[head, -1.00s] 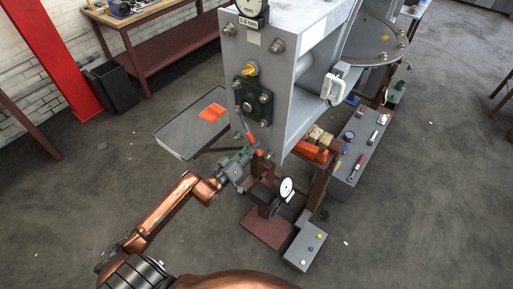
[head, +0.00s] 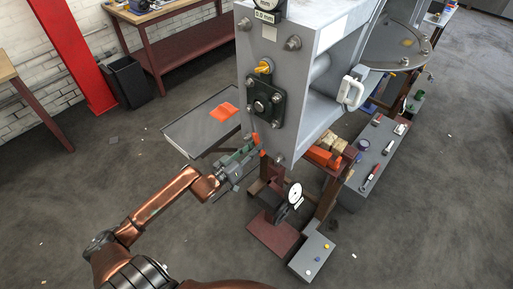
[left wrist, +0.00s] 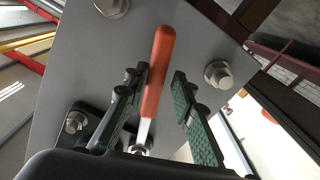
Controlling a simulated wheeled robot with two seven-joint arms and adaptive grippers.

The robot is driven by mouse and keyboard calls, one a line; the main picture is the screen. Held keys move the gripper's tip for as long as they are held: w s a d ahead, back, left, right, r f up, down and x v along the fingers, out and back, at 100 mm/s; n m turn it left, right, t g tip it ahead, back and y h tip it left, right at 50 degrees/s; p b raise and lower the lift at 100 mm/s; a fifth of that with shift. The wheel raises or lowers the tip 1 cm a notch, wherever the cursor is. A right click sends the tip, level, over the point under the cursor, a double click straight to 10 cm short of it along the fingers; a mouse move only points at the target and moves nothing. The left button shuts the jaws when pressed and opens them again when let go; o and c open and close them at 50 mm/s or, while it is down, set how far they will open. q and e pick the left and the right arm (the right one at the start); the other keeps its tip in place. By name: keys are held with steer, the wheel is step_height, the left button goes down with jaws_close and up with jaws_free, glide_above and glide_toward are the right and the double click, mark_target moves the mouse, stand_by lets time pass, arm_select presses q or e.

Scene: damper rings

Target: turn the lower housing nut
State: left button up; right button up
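The grey housing (head: 310,95) fills the centre of the head view, with a black square bolted plate (head: 263,103) on its front. An orange-handled tool (head: 257,143) shows just below that plate. In the left wrist view its handle (left wrist: 158,75) lies between my fingers, and its metal shaft runs down to a nut (left wrist: 139,150), partly hidden by my gripper. My left gripper (left wrist: 163,97) is open around the handle, with gaps visible on both sides. It also shows in the head view (head: 240,160), low in front of the housing. My right gripper is not in view.
Other bolt heads (left wrist: 218,74) stand out from the housing face near my fingers. A yellow knob (head: 264,67) sits above the black plate. A grey tray (head: 190,137) with an orange cloth stands at left; a dial gauge (head: 294,193) and grey box (head: 313,257) stand below.

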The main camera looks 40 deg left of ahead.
arm_select(q)
steer(key=shift+a+f, duration=0.1)
steer(key=a+m+b, duration=0.2)
steer(key=a, duration=0.1)
steer(key=a+m+b, duration=0.1)
steer(key=shift+w+a+f, duration=0.2)
steer(key=shift+a+f, duration=0.05)
steer(key=shift+f, duration=0.15)
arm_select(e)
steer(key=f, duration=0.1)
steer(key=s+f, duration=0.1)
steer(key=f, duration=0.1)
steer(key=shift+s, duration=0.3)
arm_select(q)
steer(key=a+m+b, duration=0.2)
steer(key=a+m, duration=0.1)
steer(key=shift+w+a, duration=0.15)
steer(key=shift+a, duration=0.15)
steer(key=shift+r, duration=0.15)
steer(key=shift+s+d+n, duration=0.2)
steer(key=shift+d+n, duration=1.2)
steer(key=shift+d, duration=0.45)
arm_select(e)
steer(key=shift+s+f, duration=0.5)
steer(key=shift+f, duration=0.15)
